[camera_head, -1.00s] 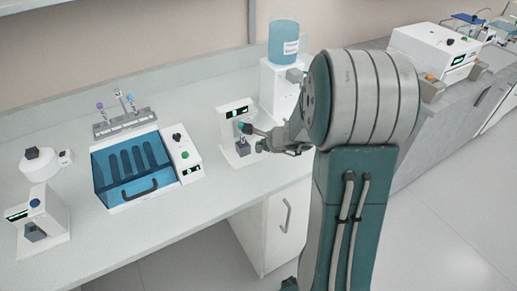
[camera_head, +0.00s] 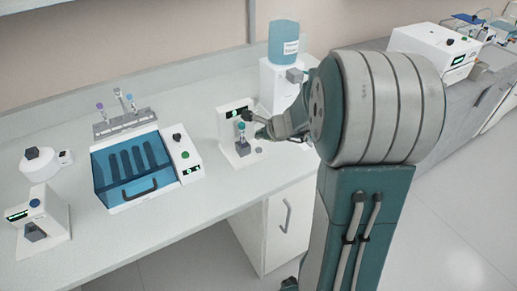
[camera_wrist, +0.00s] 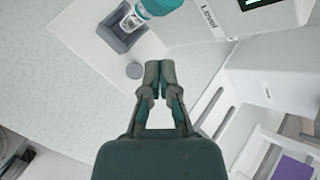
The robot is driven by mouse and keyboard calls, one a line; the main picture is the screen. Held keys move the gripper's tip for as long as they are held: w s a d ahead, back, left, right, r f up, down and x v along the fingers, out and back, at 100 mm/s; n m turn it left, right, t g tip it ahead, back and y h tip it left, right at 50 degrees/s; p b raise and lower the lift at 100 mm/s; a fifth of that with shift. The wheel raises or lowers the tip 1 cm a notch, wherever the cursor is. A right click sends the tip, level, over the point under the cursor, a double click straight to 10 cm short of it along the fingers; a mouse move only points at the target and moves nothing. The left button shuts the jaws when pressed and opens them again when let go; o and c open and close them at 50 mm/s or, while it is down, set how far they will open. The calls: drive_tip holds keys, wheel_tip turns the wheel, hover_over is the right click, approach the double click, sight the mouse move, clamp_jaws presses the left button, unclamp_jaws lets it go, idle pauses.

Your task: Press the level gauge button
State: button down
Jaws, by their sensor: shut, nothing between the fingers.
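The level gauge (camera_head: 230,121) is a white device on the bench with a lit green display. In the wrist view its housing (camera_wrist: 196,22) carries the word "Level". A tube with a teal cap (camera_head: 240,126) stands in its grey square socket; the cap (camera_wrist: 157,6) and socket (camera_wrist: 119,38) also show in the wrist view. A round grey button (camera_wrist: 134,71) lies on the base beside the socket. My gripper (camera_wrist: 159,66) is shut and empty, its fingertips close to the right of the button in the picture. In the head view my gripper (camera_head: 247,116) is in front of the gauge.
A blue-lidded box (camera_head: 133,168) and a tube rack (camera_head: 125,122) stand to the left. A white dispenser with a blue bottle (camera_head: 284,43) stands just behind and right of the gauge. The bench front left of the gauge is clear.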

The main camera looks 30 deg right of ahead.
drive_tip(key=shift+r, duration=1.1)
drive_tip(key=s+a+r+n+g+y, duration=0.1)
drive_tip(key=s+a+r+n, duration=0.35)
drive_tip(key=a+n, duration=0.2)
drive_tip(key=s+a+r+n+g, duration=0.1)
drive_tip(key=s+a+r+n, duration=0.2)
drive_tip(key=s+a+n, duration=0.35)
drive_tip(key=s+a+r+n+g+h, duration=0.1)
drive_tip(key=s+r+n+h, duration=0.1)
drive_tip(key=s+n, duration=0.9)
drive_tip(key=s+h, duration=0.1)
drive_tip(key=s, duration=0.2)
drive_tip(key=shift+a+r, duration=0.15)
drive_tip(key=shift+a, duration=0.25)
